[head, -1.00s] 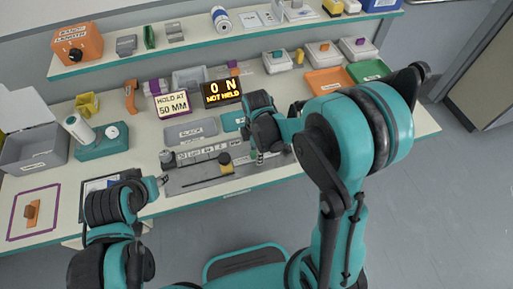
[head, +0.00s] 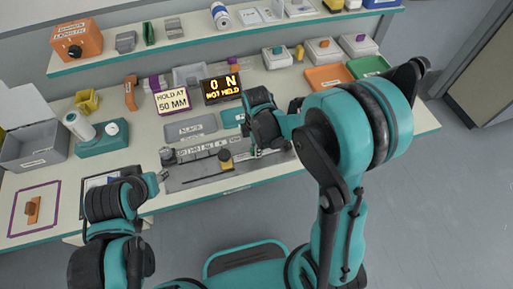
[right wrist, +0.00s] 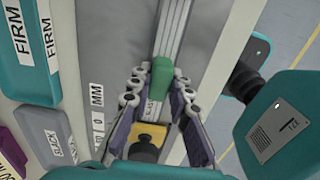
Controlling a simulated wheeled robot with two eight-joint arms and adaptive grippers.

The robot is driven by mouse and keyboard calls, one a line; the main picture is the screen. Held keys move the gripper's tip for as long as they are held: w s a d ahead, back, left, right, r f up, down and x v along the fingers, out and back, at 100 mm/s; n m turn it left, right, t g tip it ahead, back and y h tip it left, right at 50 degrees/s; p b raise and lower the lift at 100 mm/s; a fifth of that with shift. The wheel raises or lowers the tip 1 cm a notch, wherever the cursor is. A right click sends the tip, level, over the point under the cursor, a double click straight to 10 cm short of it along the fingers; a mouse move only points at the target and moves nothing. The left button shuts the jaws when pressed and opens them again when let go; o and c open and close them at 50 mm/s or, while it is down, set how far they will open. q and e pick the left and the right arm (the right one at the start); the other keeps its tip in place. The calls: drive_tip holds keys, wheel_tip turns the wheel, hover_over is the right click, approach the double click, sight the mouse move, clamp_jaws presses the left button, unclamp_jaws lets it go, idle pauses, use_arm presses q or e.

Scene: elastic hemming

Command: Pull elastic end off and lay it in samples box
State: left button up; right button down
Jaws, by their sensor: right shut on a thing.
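My right gripper (head: 256,151) is low over the right part of the grey fixture (head: 185,181) on the bench. In the right wrist view its fingers (right wrist: 160,92) are shut on a small green piece (right wrist: 161,72). Pale strips (right wrist: 171,28) run away beyond it; I cannot tell which is the elastic. A yellow block with a black knob (right wrist: 147,141) sits on the fixture between the fingers' bases. My left gripper (head: 163,177) is at the fixture's left, apart from it, too small to judge. A grey open box with a label (head: 34,146) stands at the far left; its label is unreadable.
A display (head: 221,89) reads 0 N, NOT HELD, beside a HOLD AT 50 MM sign (head: 173,101). A teal spool stand (head: 103,143) is near the grey box. Orange (head: 326,78) and green (head: 368,66) trays lie at the right. A shelf (head: 190,42) runs behind.

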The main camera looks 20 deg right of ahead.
drive_tip(key=shift+r+p, duration=1.45)
drive_tip(key=shift+r, duration=0.7)
drive_tip(key=shift+r+p, duration=1.5)
drive_tip(key=shift+r, duration=0.55)
drive_tip(key=shift+f, duration=0.1)
